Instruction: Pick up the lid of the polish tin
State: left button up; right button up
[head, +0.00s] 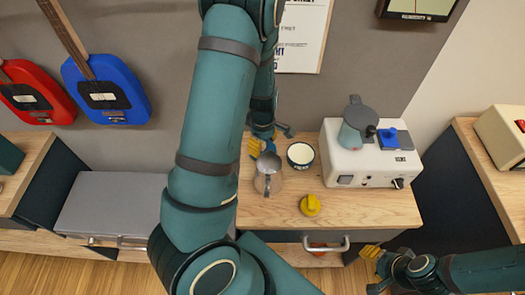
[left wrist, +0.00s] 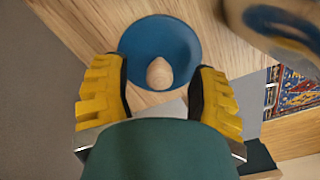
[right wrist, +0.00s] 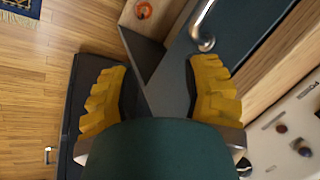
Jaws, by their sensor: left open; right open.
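The lid looks like a round blue disc with a pale wooden knob (left wrist: 160,55); it lies on the wooden worktop in the left wrist view. In the head view only a bit of blue (head: 270,147) shows beside my left gripper (head: 256,149). The left gripper (left wrist: 158,80) is open over the lid, its yellow fingers on either side of the knob and apart from it. An open round tin (head: 300,155), white inside with a dark blue rim, stands just right of it. My right gripper (head: 371,252) is open and empty beyond the worktop's front right corner.
A clear jug with a grey top (head: 268,172) stands close in front of the left gripper. A yellow round object (head: 310,205) lies near the front edge. A white appliance (head: 365,160) with a grey-green pot stands at right. The worktop's front right is clear.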

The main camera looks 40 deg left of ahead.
pick_arm(q)
jog(key=shift+f, duration=0.65)
pick_arm(e)
jog(key=shift+f, duration=0.15)
pick_arm(q)
jog(key=shift+r, duration=0.1)
jog(key=shift+c, duration=0.3)
pick_arm(e)
jog(key=shift+s, duration=0.1)
pick_arm(q)
grip_shut()
